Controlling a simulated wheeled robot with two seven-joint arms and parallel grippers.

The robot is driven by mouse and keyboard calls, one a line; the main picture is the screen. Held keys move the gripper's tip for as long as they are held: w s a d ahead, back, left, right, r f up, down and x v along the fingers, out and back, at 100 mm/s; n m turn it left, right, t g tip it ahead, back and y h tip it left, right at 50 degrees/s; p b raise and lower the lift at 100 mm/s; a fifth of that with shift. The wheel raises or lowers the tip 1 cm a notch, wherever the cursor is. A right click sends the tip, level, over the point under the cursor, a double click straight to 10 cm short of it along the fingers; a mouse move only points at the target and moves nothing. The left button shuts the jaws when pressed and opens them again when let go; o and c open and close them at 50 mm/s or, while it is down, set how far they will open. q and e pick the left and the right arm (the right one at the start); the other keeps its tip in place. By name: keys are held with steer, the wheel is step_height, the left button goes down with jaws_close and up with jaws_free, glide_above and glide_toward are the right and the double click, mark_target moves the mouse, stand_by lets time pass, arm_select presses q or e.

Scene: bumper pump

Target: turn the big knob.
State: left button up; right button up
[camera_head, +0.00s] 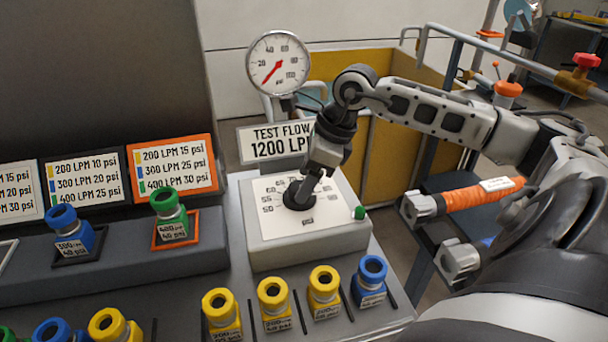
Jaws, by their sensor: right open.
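The big knob (299,199) is black and sits in the middle of a white dial plate marked in psi, on top of a grey box (305,240). My right arm reaches in from the right, and my right gripper (305,191) points down at the knob. Its fingertips are at the knob and partly hide it; I cannot tell whether they touch it. The gripper is open. My left gripper is not in view.
A gauge (279,63) and a "TEST FLOW" sign (262,146) stand behind the box. Several yellow and blue bumpers (273,298) line the front. A green bumper (168,210) and a blue one (67,230) stand at left before label cards.

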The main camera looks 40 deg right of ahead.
steer(key=shift+w+a+f, duration=0.2)
steer(key=shift+f, duration=0.45)
steer(key=c, duration=1)
steer(key=shift+o, duration=0.2)
steer(key=shift+n, duration=0.3)
steer(key=n+g+y+b, duration=0.1)
steer(key=n, duration=0.2)
steer(key=shift+w+d, duration=0.1)
steer(key=shift+w, duration=0.1)
steer(key=n+g, duration=0.1)
steer(key=n, duration=0.2)
steer(key=n+g+b, duration=0.1)
steer(key=n, duration=0.2)
steer(key=shift+w+d+y, duration=0.1)
steer(key=shift+w+y, duration=0.05)
steer(key=shift+y, duration=0.25)
